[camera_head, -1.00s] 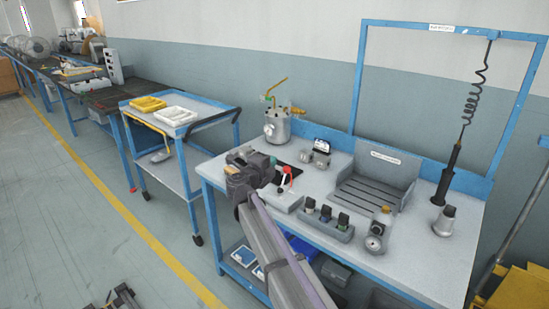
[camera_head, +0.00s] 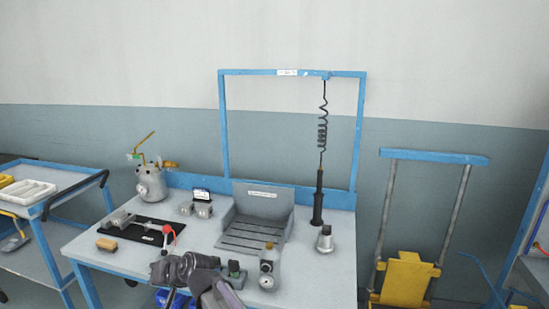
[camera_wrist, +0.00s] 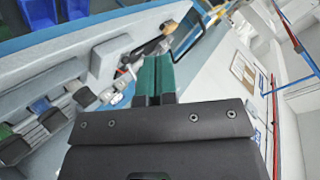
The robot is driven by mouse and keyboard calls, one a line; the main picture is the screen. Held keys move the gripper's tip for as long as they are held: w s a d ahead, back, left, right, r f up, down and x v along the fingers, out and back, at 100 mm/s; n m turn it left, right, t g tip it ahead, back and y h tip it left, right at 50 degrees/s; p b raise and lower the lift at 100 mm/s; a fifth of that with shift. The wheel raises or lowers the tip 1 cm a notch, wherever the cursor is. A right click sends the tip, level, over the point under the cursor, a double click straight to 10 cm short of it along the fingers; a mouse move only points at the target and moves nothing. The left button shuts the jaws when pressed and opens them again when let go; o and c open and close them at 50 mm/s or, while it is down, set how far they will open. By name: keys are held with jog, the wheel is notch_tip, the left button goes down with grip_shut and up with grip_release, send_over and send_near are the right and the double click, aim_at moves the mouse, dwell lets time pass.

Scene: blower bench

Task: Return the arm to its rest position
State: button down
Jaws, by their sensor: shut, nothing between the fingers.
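My gripper (camera_wrist: 154,78) shows in the wrist view as two green fingers pressed together, with nothing between them. In the head view my dark wrist (camera_head: 182,268) is over the front edge of the workbench (camera_head: 325,285), and the fingertips are not clear there. The arm hides part of the row of small switch modules (camera_head: 235,272). My gripper holds none of the bench items.
A black driver (camera_head: 318,205) hangs from a coiled cord. A yellow-based trolley (camera_head: 407,280) stands right.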

jog(key=s+d+f+m+g+h+p, duration=0.1)
jog(key=s+d+h, duration=0.2)
jog(key=d, duration=1.3)
jog(key=s+d+m+g+h+p, duration=0.1)
jog(key=s+d+h, duration=0.3)
jog(key=d, duration=1.2)
jog(key=s+d+f+m+g+h+p, duration=0.1)
jog(key=s+d+m+g+h+p, duration=0.1)
jog(key=d, duration=1.4)
jog(key=s+h, duration=0.1)
jog(key=s, duration=0.1)
jog(key=shift+s+d+f, duration=0.35)
jog(key=shift+s+d, duration=0.05)
